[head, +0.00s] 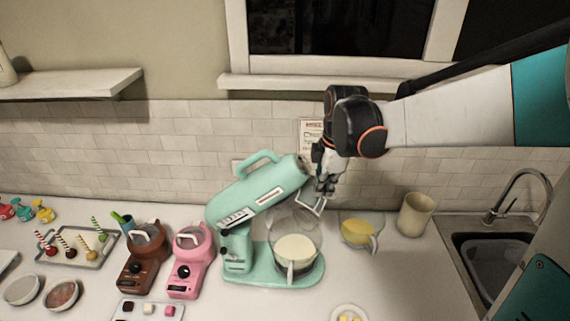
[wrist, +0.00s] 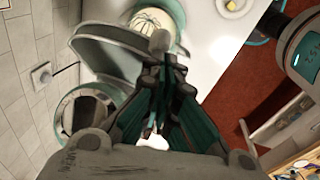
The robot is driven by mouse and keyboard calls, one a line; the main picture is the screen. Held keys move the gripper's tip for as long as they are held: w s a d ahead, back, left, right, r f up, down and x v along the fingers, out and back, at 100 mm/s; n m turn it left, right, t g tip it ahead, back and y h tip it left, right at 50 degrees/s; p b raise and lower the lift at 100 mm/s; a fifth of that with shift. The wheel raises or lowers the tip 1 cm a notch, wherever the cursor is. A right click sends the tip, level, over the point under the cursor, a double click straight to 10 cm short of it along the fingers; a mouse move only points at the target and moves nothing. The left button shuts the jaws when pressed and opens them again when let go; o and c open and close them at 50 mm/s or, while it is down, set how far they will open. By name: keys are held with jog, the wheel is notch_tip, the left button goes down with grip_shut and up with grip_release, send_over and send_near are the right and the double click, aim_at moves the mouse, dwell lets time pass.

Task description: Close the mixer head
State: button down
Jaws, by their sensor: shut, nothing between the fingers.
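The mint-green stand mixer has its head (head: 262,195) tilted up, with the front end raised to the right. Its base (head: 305,275) stands on the counter and carries a glass bowl (head: 295,250) with pale contents. My gripper (head: 318,207) is shut and empty, beside the raised front end of the head and above the bowl. I cannot tell whether it touches the head. In the wrist view my shut gripper (wrist: 160,45) hides part of the scene behind it.
A jug with yellow contents (head: 358,232) and a cream cup (head: 416,213) stand right of the mixer, before the sink (head: 490,260). Pink (head: 190,262) and brown (head: 143,255) small appliances stand to its left. A tiled wall (head: 120,150) is behind.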

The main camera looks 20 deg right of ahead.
jog(key=s+d+f+y+b, duration=0.1)
jog(key=d+f+y+b, duration=0.1)
jog(key=f+b, duration=0.6)
jog(key=s+d+f+t+y+b, duration=0.1)
jog(key=d+f+b, duration=0.3)
jog(key=f, duration=0.9)
jog(key=shift+y+b, duration=0.8)
jog(key=shift+b, duration=1.05)
jog(key=shift+d, duration=0.1)
